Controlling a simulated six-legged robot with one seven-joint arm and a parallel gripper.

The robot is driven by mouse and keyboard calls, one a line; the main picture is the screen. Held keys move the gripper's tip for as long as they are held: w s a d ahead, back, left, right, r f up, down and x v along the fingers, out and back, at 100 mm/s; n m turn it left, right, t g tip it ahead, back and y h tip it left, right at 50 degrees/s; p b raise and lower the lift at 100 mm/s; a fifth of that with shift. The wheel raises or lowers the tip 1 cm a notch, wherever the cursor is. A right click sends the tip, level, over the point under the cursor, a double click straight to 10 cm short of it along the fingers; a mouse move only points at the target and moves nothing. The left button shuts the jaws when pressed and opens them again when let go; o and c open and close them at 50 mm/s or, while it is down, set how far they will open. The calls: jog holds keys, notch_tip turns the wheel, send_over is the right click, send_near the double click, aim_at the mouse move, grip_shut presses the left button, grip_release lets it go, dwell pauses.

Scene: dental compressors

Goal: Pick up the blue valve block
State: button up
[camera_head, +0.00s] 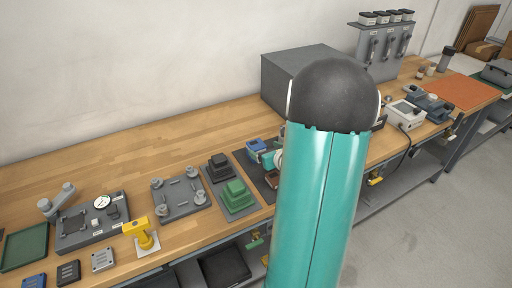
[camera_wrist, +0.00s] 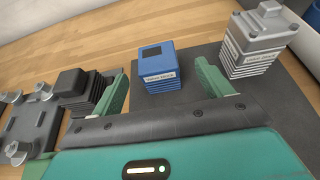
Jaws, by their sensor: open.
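The blue valve block (camera_wrist: 158,68) stands upright on a dark grey mat (camera_wrist: 192,105) in the wrist view. It has a dark square on top and a white label on its front. My gripper (camera_wrist: 160,92) is open, with one green finger to the left of the block and the other to the right. The block lies beyond and between the fingertips, apart from them as far as I can see. In the head view the blue block (camera_head: 256,146) shows small beside my teal arm, which hides much of the mat and my gripper.
A grey metal block (camera_wrist: 262,40) stands on the mat to the right. A black ribbed block (camera_wrist: 84,90) stands close to the left finger. In the head view, a green stepped block (camera_head: 235,195) and a grey fixture plate (camera_head: 180,198) lie further left on the wooden bench.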

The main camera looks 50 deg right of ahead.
aim_at(258, 145)
jog(key=x, duration=0.6)
jog(key=shift+a+r, duration=0.1)
jog(key=shift+a, duration=0.15)
jog(key=shift+c, duration=0.2)
jog(key=c, duration=1.2)
jog(key=shift+o, duration=0.2)
jog(key=shift+r, duration=0.1)
